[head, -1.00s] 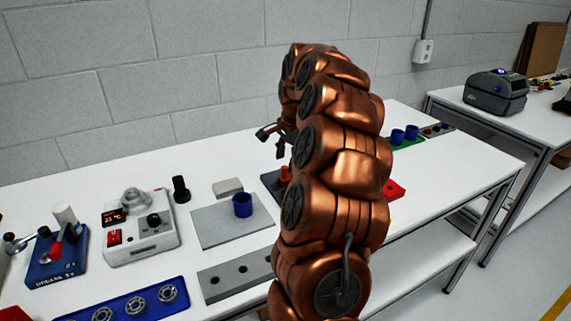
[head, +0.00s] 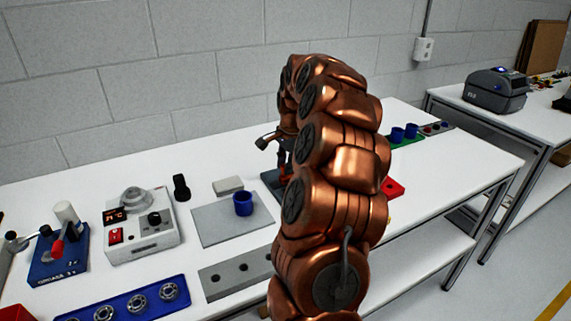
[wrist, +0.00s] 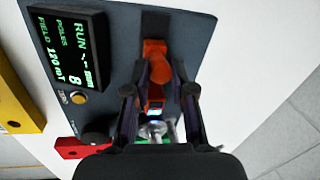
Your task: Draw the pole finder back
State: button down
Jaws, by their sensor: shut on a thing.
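The pole finder appears to be the orange-red handle (wrist: 154,66) on a dark slot of the grey encoder unit (wrist: 122,38) in the wrist view. My gripper (wrist: 160,88) is shut on this handle, with one dark finger on each side. The unit's screen (wrist: 75,50) is lit with green text including RUN and an 8. In the head view my gripper (head: 283,158) is low over the dark unit (head: 270,180), and my arm hides most of the unit and the handle.
A red block (wrist: 80,148) and a yellow block (wrist: 18,100) show beside the unit in the wrist view. In the head view a blue cup (head: 243,204) stands on a grey plate (head: 215,222). A white instrument (head: 140,230) and a blue bearing tray (head: 125,304) are farther left.

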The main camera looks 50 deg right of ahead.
dwell(0.4)
jog(key=a+b, duration=0.1)
jog(key=w+a+b, duration=0.1)
jog(key=a, duration=0.1)
jog(key=shift+a+f, duration=0.1)
jog(key=shift+a, duration=0.1)
jog(key=shift+w, duration=0.1)
jog(key=c, duration=1)
grip_release()
jog(key=r, duration=0.4)
jog(key=s+r, duration=0.1)
jog(key=r, duration=0.3)
jog(key=s+r, duration=0.1)
jog(key=r, duration=0.3)
jog(key=shift+s+a, duration=0.15)
jog(key=shift+a, duration=0.05)
